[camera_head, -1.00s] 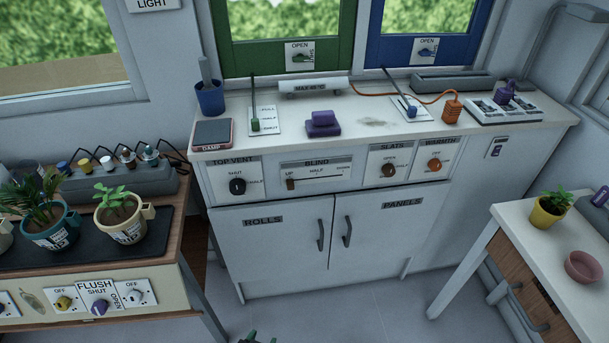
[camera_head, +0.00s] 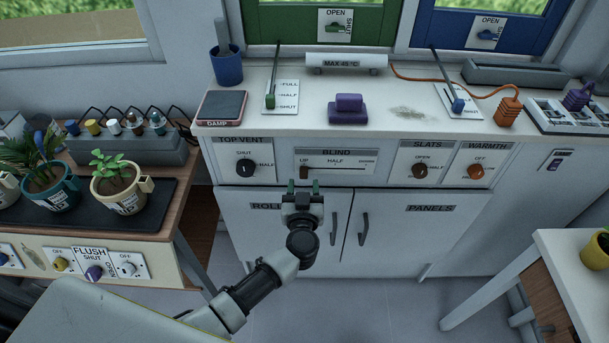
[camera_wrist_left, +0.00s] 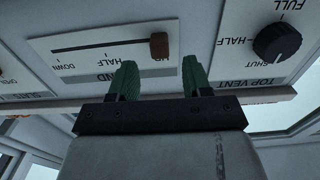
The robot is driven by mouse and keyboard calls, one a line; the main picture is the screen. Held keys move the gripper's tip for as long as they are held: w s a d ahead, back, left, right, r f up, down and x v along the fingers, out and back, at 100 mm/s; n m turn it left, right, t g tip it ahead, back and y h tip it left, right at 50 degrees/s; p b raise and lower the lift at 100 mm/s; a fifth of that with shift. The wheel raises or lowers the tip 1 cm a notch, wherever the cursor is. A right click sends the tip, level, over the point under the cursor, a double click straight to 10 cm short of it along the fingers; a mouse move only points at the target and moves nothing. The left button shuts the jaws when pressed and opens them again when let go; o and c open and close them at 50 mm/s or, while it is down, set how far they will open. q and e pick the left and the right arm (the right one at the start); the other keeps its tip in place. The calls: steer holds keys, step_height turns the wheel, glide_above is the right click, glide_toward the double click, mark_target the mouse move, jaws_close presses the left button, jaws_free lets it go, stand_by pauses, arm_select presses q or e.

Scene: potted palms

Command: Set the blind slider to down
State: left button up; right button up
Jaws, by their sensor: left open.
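The blind slider panel (camera_head: 336,161) is on the white cabinet front, with a scale running from UP at left through HALF to DOWN at right. Its brown knob (camera_head: 304,173) sits at the UP end. In the left wrist view the panel is upside down, and the knob (camera_wrist_left: 159,46) is just beyond the fingers. My left gripper (camera_head: 303,187) is open and empty, just below the knob. Its green fingers (camera_wrist_left: 158,80) also show in the left wrist view, apart from the knob. My right gripper is not in view.
The top vent dial (camera_head: 246,168) is left of the slider. The slats dial (camera_head: 420,170) and warmth dial (camera_head: 476,171) are to the right. Cabinet doors with handles (camera_head: 363,229) are below. A plant bench (camera_head: 160,238) stands at left.

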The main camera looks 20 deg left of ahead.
mark_target(304, 176)
arm_select(q)
steer(key=shift+x, duration=2.15)
steer(key=shift+c, duration=0.5)
jaws_close()
